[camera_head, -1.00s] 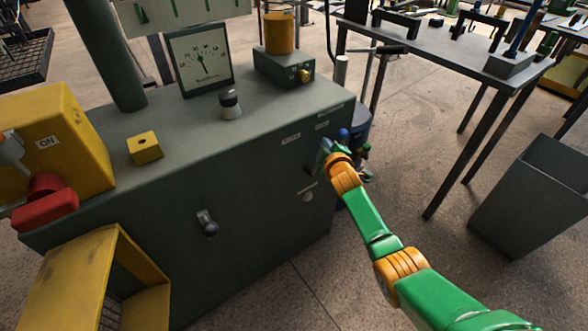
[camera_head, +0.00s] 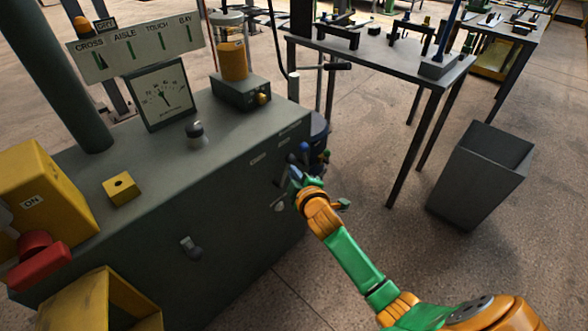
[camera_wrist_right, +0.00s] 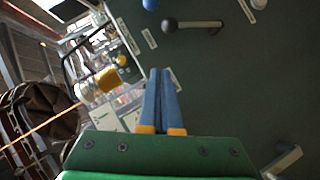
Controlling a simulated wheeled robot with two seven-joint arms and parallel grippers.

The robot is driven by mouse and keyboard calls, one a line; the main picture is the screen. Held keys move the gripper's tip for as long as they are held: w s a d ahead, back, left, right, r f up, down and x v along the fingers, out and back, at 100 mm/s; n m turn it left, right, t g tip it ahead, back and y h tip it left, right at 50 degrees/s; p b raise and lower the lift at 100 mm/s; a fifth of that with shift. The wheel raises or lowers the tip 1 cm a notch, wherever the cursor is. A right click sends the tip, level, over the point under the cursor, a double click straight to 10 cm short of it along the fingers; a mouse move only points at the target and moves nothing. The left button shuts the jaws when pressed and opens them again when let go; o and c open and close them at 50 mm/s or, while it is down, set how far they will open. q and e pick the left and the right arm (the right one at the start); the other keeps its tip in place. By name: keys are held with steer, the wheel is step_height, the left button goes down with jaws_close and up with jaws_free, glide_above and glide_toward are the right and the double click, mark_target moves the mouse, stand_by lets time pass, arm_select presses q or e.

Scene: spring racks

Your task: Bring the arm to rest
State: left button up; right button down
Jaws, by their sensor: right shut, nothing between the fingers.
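My right arm, green and orange, comes in from the lower right in the head view. Its gripper (camera_head: 297,176) is near the right end of the dark green cabinet (camera_head: 225,215), by the levers on its side. In the right wrist view the two blue fingers (camera_wrist_right: 162,90) lie together, shut and empty. A dark-knobbed lever (camera_wrist_right: 190,25) and a blue knob (camera_wrist_right: 150,4) show ahead of the fingertips, and I see no contact with them. My left gripper is not in view.
A red switch (camera_head: 38,260) sticks out at the left. A dark bin (camera_head: 480,175) and a metal table (camera_head: 385,60) stand right. Floor between them is clear.

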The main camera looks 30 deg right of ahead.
steer(key=shift+s, duration=0.15)
stand_by(0.3)
